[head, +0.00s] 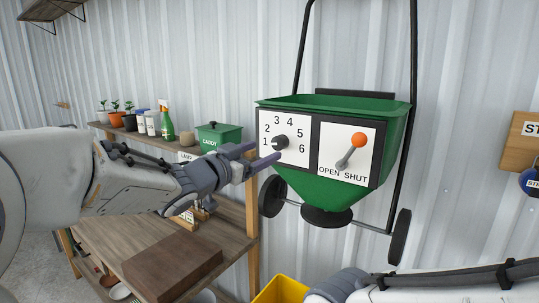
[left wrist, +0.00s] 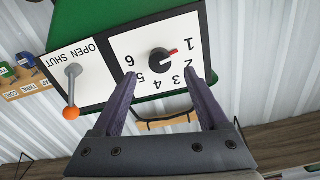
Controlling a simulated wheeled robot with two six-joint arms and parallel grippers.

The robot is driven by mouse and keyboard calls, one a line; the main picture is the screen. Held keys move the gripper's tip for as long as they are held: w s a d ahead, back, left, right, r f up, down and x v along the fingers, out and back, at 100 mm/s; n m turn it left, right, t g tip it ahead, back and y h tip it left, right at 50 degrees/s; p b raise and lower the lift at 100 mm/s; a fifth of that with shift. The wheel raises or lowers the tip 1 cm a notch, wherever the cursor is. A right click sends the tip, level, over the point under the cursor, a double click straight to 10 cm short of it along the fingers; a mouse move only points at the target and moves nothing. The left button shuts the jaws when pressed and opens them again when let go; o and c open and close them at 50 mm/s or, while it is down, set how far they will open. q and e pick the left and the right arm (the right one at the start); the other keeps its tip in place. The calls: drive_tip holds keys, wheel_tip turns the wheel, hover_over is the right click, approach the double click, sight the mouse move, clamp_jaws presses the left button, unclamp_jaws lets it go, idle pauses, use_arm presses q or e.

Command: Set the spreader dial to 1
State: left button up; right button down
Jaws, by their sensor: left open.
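The spreader dial is a black round knob (head: 281,142) on a white plate (head: 270,155) numbered 1 to 6, on the front of the green spreader (head: 330,190). In the left wrist view the panel appears upside down, and the knob (left wrist: 160,60) has a red pointer mark directed toward the 1. My left gripper (head: 264,152) is open and empty in front of the dial plate. In the left wrist view its fingertips (left wrist: 161,76) are spread wider than the knob, which shows just beyond them, apparently untouched. My right gripper is out of view; only my right arm shows.
An orange-tipped lever (head: 358,140) marked OPEN SHUT sits beside the dial, tilted toward SHUT. A wooden bench (head: 155,245) with pots, bottles and a green caddy (head: 220,138) stands left. A yellow bin (head: 283,290) is below. A wooden sign board (head: 522,150) hangs at right.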

use_arm(q)
drive_tip(key=b+v, duration=0.1)
drive_tip(key=v, duration=0.4)
drive_tip(key=s+d+f+n+g+y+b, duration=0.1)
drive_tip(key=s+f+n+g+y+b, duration=0.2)
drive_tip(key=f, duration=0.7)
drive_tip(key=s+d+f+g+y+b, duration=0.15)
drive_tip(key=s+f+y, duration=0.3)
drive_tip(key=f, duration=0.65)
drive_tip(key=s+f+g, duration=0.5)
drive_tip(key=s+f, duration=0.1)
drive_tip(key=s, duration=0.6)
drive_tip(key=s+f+m+g+y+b, duration=0.1)
drive_tip(key=s+f+g, duration=0.4)
drive_tip(key=s, duration=0.7)
drive_tip(key=shift+a+f+m, duration=0.3)
drive_tip(key=shift+a+f, duration=0.1)
drive_tip(key=shift+f, duration=0.55)
drive_tip(key=shift+w+g+y, duration=0.1)
drive_tip(key=shift+g+y, duration=0.15)
